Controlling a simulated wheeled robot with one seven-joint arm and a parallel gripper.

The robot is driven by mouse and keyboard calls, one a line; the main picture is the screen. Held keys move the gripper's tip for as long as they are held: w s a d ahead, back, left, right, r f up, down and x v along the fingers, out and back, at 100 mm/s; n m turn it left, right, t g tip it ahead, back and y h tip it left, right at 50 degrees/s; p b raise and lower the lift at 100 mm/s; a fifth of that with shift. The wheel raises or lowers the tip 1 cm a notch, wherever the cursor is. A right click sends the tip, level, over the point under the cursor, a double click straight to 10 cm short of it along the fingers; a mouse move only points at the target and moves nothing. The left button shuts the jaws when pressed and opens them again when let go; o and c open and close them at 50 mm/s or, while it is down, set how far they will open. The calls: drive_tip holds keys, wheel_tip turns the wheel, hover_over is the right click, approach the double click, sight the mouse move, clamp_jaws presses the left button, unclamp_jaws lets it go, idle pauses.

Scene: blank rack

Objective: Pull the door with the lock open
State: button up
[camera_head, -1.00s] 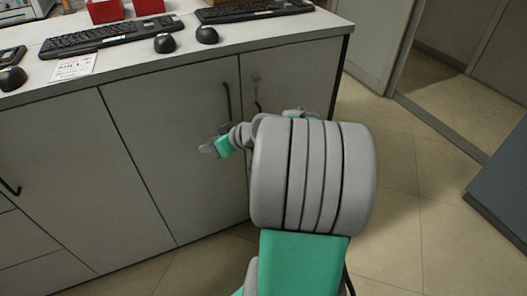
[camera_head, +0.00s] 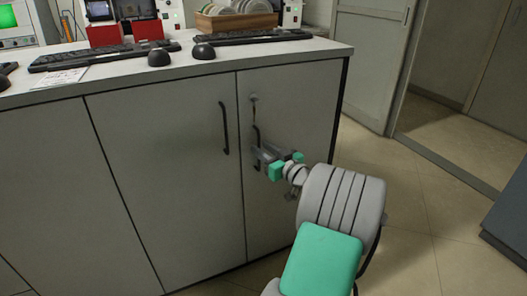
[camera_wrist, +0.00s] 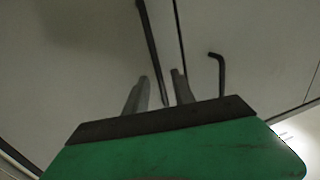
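The door with the lock (camera_head: 290,110) is the right grey cabinet door. It looks closed, flush with its neighbour. Its small round lock (camera_head: 253,97) sits near the top, above a dark vertical handle (camera_head: 256,134). My gripper (camera_head: 262,156) is at the lower part of this handle, partly hiding it. In the wrist view my gripper (camera_wrist: 160,88) is open, its two grey fingers apart. The dark handle (camera_wrist: 152,45) runs down into the space between the fingertips; I cannot tell whether they touch it.
The left door (camera_head: 170,170) has its own dark handle (camera_head: 224,128), also seen in the wrist view (camera_wrist: 218,75). The counter (camera_head: 200,70) above holds keyboards, mice, red boxes and a dish rack (camera_head: 236,20). Open tiled floor (camera_head: 420,190) lies to the right, with a dark blue block (camera_head: 508,215).

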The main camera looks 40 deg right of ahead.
drive_tip(key=shift+c, duration=0.3)
clamp_jaws()
idle(1.1)
